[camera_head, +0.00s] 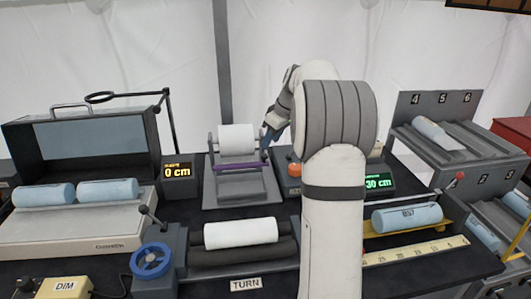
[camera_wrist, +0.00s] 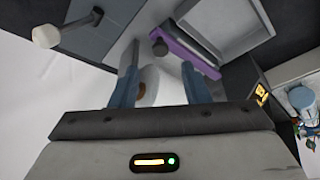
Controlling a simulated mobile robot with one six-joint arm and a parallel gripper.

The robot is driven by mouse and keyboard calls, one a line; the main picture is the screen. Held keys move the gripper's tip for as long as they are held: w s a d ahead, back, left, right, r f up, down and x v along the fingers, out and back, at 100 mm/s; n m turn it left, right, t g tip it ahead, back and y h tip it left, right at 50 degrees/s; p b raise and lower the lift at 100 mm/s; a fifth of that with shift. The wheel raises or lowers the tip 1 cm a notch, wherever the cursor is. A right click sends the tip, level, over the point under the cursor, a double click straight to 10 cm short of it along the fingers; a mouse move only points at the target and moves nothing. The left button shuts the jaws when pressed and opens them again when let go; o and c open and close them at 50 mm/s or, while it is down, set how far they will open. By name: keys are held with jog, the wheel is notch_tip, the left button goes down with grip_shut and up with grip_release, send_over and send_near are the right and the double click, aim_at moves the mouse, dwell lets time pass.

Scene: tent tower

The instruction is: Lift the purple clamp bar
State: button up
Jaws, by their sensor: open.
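The purple clamp bar (camera_head: 238,166) lies across the front of a grey stand (camera_head: 240,188), below a white roll (camera_head: 237,138). In the wrist view the purple clamp bar (camera_wrist: 185,50) runs diagonally beyond the fingertips, with a dark knob (camera_wrist: 160,47) close to its near end. My gripper (camera_head: 268,140) is at the right end of the stand, partly hidden by my own arm. In the wrist view my gripper (camera_wrist: 158,75) has its two blue-grey fingers apart. A pale rounded object (camera_wrist: 148,84) shows beside the left finger; I cannot tell what it is.
An orange knob (camera_head: 294,169) on a grey box is just right of the stand. A display reading 0 cm (camera_head: 178,171) stands to its left. A roller unit (camera_head: 240,245) with a white cylinder is in front. My arm hides part of the right side.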

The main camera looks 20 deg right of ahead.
aim_at(265, 155)
jog(key=x, duration=0.6)
jog(key=shift+c, duration=0.3)
grip_shut()
